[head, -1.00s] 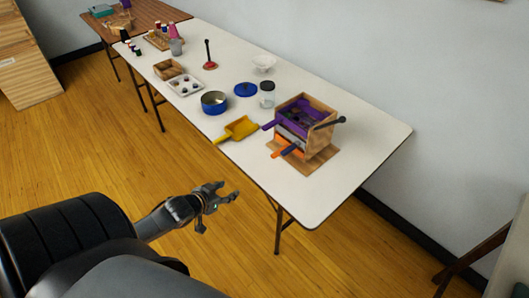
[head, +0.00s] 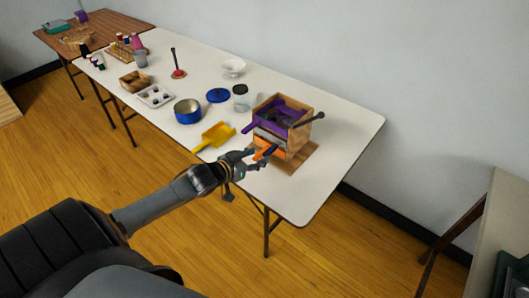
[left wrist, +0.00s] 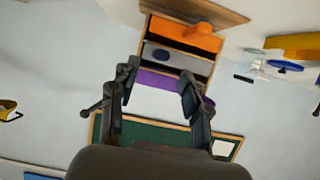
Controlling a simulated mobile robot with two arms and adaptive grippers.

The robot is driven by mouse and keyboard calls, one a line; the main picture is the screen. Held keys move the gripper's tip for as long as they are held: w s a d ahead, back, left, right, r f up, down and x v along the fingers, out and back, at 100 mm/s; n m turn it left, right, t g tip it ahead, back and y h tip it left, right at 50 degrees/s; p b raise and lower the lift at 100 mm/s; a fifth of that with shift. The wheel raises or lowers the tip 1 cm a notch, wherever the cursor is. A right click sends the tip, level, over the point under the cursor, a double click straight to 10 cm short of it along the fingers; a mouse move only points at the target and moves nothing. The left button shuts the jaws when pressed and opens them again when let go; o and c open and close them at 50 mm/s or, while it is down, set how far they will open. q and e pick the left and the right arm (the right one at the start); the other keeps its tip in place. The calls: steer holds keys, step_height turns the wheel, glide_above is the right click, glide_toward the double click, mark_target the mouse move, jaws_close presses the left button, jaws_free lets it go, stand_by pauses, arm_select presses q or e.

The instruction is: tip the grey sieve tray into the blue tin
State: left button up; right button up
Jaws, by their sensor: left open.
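The grey sieve tray (head: 268,139) sits in a wooden rack (head: 297,138), between a purple tray (head: 285,112) above and an orange tray (head: 264,152) below. In the left wrist view, upside down, the grey tray (left wrist: 182,60) faces me with a dark blue handle end. My left gripper (head: 257,160) is open and empty in front of the rack, by the lower tray handles. Its spread fingers (left wrist: 158,88) also show in the left wrist view, apart from the grey tray. The blue tin (head: 187,112) stands open on the white table, left of the rack. My right gripper is out of view.
A yellow scoop (head: 214,136) lies between the tin and the rack at the table's front edge. A blue lid (head: 218,95) and a glass jar (head: 241,98) stand behind. A dark handle (head: 309,119) juts from the rack's right. The table's right end is clear.

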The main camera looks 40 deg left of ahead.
mark_target(266, 153)
arm_select(q)
steer(key=x, duration=0.4)
steer(key=shift+w+f, duration=0.2)
steer(key=shift+w, duration=0.25)
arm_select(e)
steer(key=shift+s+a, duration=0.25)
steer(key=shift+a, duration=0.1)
